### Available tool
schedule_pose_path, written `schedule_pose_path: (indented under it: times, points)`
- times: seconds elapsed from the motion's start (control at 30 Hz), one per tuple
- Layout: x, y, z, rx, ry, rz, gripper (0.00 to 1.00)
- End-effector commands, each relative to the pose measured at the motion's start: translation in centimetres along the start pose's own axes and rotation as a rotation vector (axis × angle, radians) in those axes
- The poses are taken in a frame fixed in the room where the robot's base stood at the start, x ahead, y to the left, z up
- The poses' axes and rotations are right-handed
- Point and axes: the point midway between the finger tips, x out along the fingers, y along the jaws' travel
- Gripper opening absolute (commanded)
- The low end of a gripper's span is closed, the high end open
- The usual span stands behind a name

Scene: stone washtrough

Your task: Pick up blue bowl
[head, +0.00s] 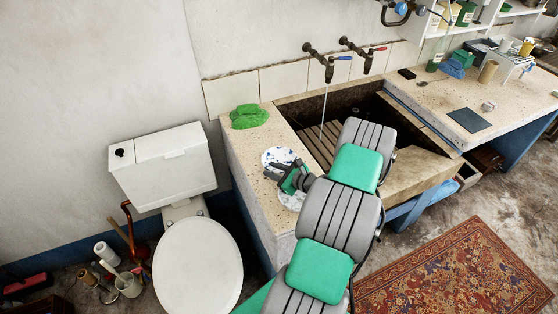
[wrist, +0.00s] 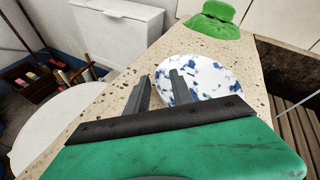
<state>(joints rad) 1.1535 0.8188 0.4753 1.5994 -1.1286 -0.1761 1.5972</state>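A white bowl with blue blotches (head: 278,155) sits on the speckled stone counter beside the trough. It also shows in the wrist view (wrist: 215,78), where it looks wide and shallow. My gripper (head: 275,172) is over the bowl in the head view and hides its middle. In the wrist view my gripper (wrist: 160,80) has its two fingers apart with nothing held. The right finger overlaps the bowl's near left part, and the left finger shows against bare counter. The bowl's left rim appears between the fingertips; I cannot tell whether they reach down around it.
A green cloth-like heap (head: 248,116) lies at the counter's back left corner. The trough (head: 310,105) with wooden slats is to the right, under a running tap (head: 328,68). A white toilet (head: 198,265) stands left of the counter. A patterned rug (head: 460,270) covers the floor at right.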

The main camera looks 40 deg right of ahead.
Motion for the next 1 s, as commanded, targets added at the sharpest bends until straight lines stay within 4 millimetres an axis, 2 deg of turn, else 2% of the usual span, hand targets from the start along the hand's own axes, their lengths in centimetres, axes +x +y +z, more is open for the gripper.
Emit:
schedule_pose_path:
  times: [0.27,0.6,1.0]
  points:
    - [0.02,0.44,0.32,-0.007,0.000,-0.004,0.27]
    - [-0.16,0.65,0.50,-0.009,-0.001,-0.004,0.00]
    - [-0.20,0.78,0.49,-0.008,-0.001,-0.003,0.00]
